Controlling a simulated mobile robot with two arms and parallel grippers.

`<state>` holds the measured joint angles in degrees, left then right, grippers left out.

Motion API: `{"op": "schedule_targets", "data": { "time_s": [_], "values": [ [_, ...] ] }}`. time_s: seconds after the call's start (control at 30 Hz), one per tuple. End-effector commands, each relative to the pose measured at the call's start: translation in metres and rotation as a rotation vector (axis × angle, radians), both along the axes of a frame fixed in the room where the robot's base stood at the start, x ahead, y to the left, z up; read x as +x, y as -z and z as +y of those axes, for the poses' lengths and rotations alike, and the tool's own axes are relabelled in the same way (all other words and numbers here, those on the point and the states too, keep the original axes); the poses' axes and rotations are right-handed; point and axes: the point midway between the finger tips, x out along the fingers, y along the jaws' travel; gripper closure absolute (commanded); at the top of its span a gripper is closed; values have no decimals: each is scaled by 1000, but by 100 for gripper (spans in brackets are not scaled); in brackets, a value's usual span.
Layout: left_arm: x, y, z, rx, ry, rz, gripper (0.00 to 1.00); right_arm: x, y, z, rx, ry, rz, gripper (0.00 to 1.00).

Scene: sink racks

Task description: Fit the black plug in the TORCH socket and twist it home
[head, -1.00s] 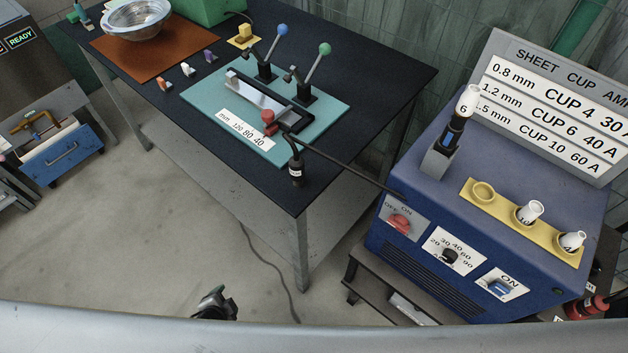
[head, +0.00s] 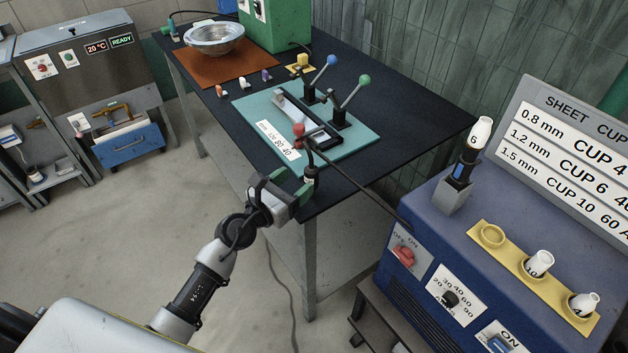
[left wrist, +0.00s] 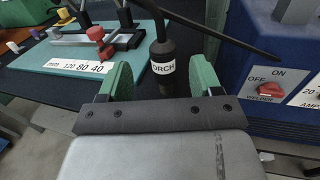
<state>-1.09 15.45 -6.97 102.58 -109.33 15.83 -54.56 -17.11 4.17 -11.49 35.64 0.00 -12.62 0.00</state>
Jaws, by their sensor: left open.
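The black plug (head: 309,178) is upright at the front corner of the dark table, with a black cable at its top. Its white band reads "ORCH" in the left wrist view (left wrist: 163,48), the first letter being hidden. My left gripper (head: 295,188) has green fingers and is open. It is in front of the plug at the table's corner. In the left wrist view the plug shows between and beyond the two fingers (left wrist: 161,78), apart from both. I cannot make out a socket marked TORCH; the blue welder's (head: 420,235) visible front shows switches and a knob.
The dark table (head: 400,120) carries a teal plate (head: 350,158) with a clamp fixture and levers. A black cable (head: 365,190) runs from there towards the welder. A torch with a white cup (head: 478,135) stands on the welder. Open floor lies left of my arm.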

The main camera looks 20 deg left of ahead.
Motion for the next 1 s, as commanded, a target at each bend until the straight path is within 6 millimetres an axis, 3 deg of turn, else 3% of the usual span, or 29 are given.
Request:
{"op": "schedule_targets", "data": {
  "time_s": [0.6, 0.9, 1.0],
  "values": [
    [66, 7, -32, -6, -1, 2, 35, -1, 4, -7, -9, -3, 1, 38],
    [70, 7, -34, -5, -1, 3, 35, -1, 4, -7, -9, -2, 2, 38],
    [70, 7, -34, -6, -1, 2, 51, -2, 4, -7, -9, -2, 3, 38]
  ]
}}
